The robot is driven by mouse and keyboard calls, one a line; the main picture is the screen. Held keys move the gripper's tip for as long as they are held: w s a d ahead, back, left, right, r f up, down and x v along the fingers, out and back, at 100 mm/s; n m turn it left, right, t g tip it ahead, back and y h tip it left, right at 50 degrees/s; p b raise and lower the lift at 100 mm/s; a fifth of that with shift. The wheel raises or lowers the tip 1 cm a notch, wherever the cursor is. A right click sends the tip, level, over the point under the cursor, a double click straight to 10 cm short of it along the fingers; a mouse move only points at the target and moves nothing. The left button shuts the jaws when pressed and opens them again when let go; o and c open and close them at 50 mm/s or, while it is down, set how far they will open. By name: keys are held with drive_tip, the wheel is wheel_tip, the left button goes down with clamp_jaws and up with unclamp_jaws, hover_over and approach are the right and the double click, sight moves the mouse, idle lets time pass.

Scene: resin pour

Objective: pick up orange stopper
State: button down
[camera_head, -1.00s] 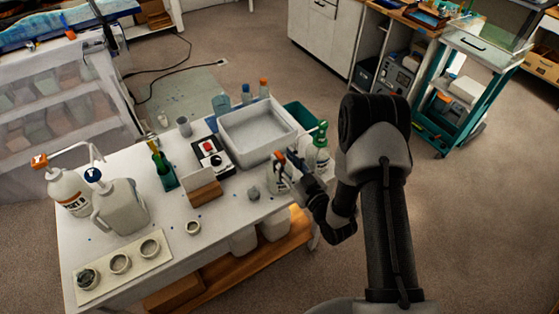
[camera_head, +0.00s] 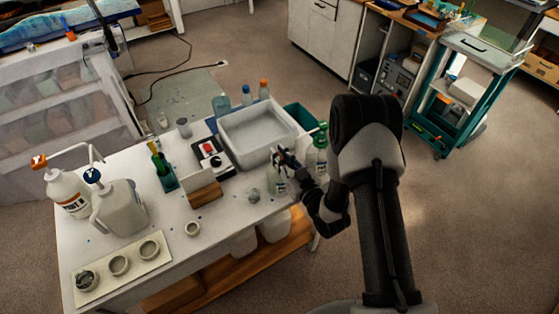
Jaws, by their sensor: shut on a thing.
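My gripper (camera_head: 281,155) is over the right side of the white table (camera_head: 150,235), at the top of a small pale bottle (camera_head: 277,184). It is shut on the orange stopper, which the dark fingers hide almost wholly from this view. I cannot tell whether the stopper still touches the bottle's neck. The bottle stands upright below the fingers.
A green-topped spray bottle (camera_head: 321,150) stands close right of my gripper. A grey tray (camera_head: 232,156) lies behind it. A small cup (camera_head: 254,195) and a wooden block (camera_head: 205,195) are to the left. The table's front middle is mostly clear.

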drive_tip(key=shift+r, duration=0.1)
wheel_tip(320, 180, up, 23)
drive_tip(key=p, duration=0.6)
drive_tip(key=shift+r, duration=0.2)
